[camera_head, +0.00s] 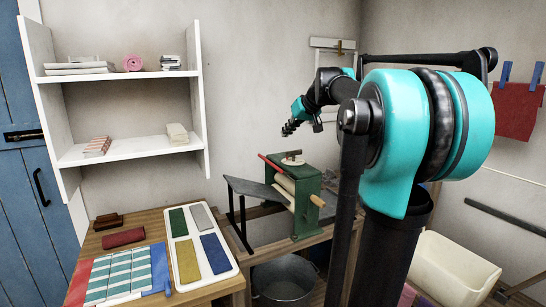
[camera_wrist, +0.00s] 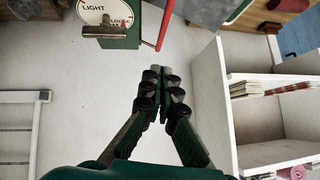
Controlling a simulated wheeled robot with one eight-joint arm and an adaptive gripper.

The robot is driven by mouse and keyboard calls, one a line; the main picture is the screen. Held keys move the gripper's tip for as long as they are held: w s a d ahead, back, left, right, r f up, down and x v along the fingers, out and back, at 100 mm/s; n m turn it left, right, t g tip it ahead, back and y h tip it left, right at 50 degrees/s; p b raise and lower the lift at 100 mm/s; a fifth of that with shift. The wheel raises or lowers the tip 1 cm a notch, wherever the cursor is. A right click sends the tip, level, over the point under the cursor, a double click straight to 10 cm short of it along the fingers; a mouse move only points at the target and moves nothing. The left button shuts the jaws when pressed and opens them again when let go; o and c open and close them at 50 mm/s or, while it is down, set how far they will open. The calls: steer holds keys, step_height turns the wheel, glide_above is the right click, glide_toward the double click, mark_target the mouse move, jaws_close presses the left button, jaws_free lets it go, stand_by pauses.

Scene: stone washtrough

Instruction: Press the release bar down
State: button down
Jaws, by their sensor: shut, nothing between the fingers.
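A green wringer (camera_head: 307,190) with pale rollers (camera_head: 285,183) stands on the bench. A red bar (camera_head: 270,161), which looks like the release bar, sticks out from its upper left side, and it also shows in the wrist view (camera_wrist: 166,24). A round dial (camera_wrist: 104,10) marked "LIGHT", with a brass-brown crosspiece (camera_wrist: 104,31), is on the wringer's top. My gripper (camera_head: 286,130) is above the wringer, apart from the bar. In the wrist view my gripper (camera_wrist: 164,72) is shut and empty, its fingertips just below the bar in the picture.
A grey sloping board (camera_head: 255,188) adjoins the wringer's left. A white tray of coloured cloths (camera_head: 236,269) lies on the wooden table. White shelves (camera_head: 130,77) stand at the left wall. A metal bucket (camera_head: 283,282) is below the wringer. A cream tub (camera_head: 455,270) is at right.

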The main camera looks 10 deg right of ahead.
glide_above(269, 163)
steer(key=d, duration=0.2)
step_height(269, 163, down, 7)
steer(key=f, duration=0.4)
steer(key=shift+s+a, duration=0.15)
steer(key=shift+a, duration=0.1)
